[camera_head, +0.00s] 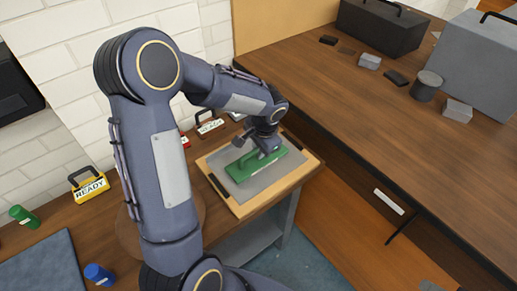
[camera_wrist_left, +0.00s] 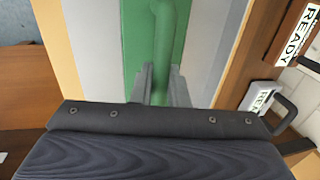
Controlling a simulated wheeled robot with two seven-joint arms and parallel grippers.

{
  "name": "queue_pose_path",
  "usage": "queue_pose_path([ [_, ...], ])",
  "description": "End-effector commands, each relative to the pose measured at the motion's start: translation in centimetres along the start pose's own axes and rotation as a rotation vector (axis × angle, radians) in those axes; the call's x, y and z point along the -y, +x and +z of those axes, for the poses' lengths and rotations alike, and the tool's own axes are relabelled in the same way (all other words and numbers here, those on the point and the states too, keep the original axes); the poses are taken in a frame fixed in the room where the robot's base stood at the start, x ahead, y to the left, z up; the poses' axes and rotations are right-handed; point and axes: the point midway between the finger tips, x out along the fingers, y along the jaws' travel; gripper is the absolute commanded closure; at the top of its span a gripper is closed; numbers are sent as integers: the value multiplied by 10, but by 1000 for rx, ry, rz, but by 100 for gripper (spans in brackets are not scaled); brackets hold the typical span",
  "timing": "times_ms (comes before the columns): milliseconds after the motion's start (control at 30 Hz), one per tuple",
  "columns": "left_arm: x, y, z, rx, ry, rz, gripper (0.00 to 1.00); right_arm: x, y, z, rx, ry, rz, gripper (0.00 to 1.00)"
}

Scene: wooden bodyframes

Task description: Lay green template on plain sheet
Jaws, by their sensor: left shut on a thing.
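The green template (camera_head: 286,160) is a flat green piece with a raised handle. In the head view it lies over the plain grey sheet (camera_head: 233,187), which sits on a light wooden board (camera_head: 243,210). I cannot tell whether the template touches the sheet. My left gripper (camera_head: 262,155) comes down from above and is shut on the template's handle. In the left wrist view, the fingers (camera_wrist_left: 158,88) straddle the green handle (camera_wrist_left: 166,30), with grey sheet on both sides of the template. My right gripper is not in view.
A yellow READY tag (camera_head: 91,188), a green cup-like piece (camera_head: 25,216) and a blue one (camera_head: 98,274) stand at left. Another READY tag (camera_head: 210,127) stands behind the board.

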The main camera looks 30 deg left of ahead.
Motion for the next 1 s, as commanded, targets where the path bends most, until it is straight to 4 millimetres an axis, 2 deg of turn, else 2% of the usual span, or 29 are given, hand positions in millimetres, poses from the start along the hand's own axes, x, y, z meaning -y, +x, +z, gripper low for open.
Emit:
queue_pose_path([
  [133,0,-1,-1,-2,0,-1,100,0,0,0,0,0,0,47],
  [167,0,-1,-1,-2,0,-1,83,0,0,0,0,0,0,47],
  [333,0,-1,0,-2,0,-1,61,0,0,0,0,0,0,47],
  [533,0,0,0,-1,0,0,61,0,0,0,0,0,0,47],
  [733,0,0,0,1,0,1,35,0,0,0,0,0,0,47],
  [1000,0,0,0,0,0,0,35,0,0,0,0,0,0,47],
])
